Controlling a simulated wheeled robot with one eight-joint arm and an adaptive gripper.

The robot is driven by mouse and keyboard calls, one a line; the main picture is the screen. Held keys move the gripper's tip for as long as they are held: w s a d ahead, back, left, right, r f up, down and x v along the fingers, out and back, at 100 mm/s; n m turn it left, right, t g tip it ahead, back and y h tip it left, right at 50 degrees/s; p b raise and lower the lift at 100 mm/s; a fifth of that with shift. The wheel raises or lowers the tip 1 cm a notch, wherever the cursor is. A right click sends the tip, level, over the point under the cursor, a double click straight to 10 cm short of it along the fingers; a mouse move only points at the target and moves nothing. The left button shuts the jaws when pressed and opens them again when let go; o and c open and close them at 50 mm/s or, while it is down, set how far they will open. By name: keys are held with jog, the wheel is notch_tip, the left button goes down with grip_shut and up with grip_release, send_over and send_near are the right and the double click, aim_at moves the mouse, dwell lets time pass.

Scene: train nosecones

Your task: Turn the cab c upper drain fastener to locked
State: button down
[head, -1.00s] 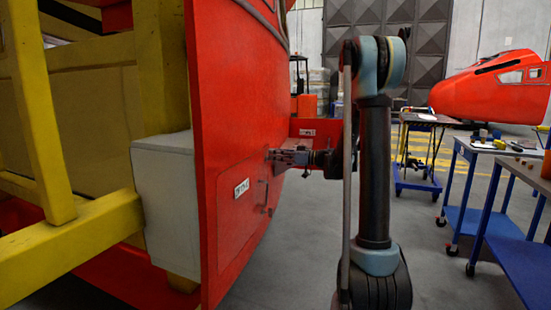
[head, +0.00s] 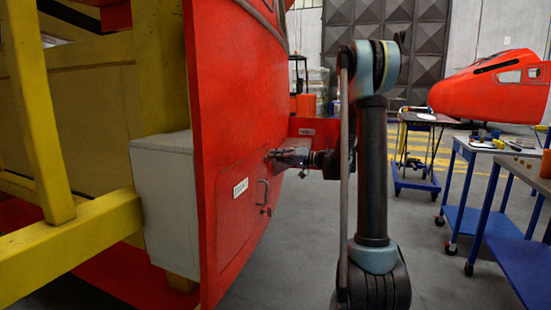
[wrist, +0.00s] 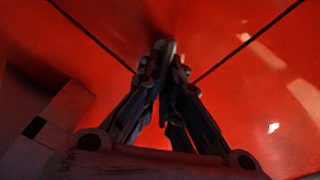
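The cab's red side (head: 225,110) holds a drain hatch (head: 235,220) with a white label (head: 240,187) and a small handle (head: 262,192). My gripper (head: 272,155) reaches from the right to the hatch's upper right area. In the wrist view, my gripper (wrist: 166,52) has its fingers drawn together at the tips, where two dark panel seams converge. A small greyish piece, apparently the upper drain fastener (wrist: 167,43), shows at the tips. The fingers hide most of it, so its turned position cannot be told. A lower fastener (head: 265,211) sits below the handle.
A yellow frame (head: 95,220) and a pale box (head: 165,200) stand at left. Blue workbenches (head: 510,235) and a cart (head: 415,180) are at right. Another red nosecone (head: 490,88) lies behind. The floor between my arm and the benches is clear.

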jog(key=m, duration=0.3)
jog(key=shift+w+d+f+m, duration=0.1)
jog(key=shift+w+f+m, duration=0.2)
jog(key=shift+f, duration=0.05)
jog(key=shift+f+m, duration=0.25)
jog(key=shift+m, duration=1.15)
jog(key=c, duration=1.8)
grip_release()
jog(key=shift+f, duration=0.1)
jog(key=v, duration=1.2)
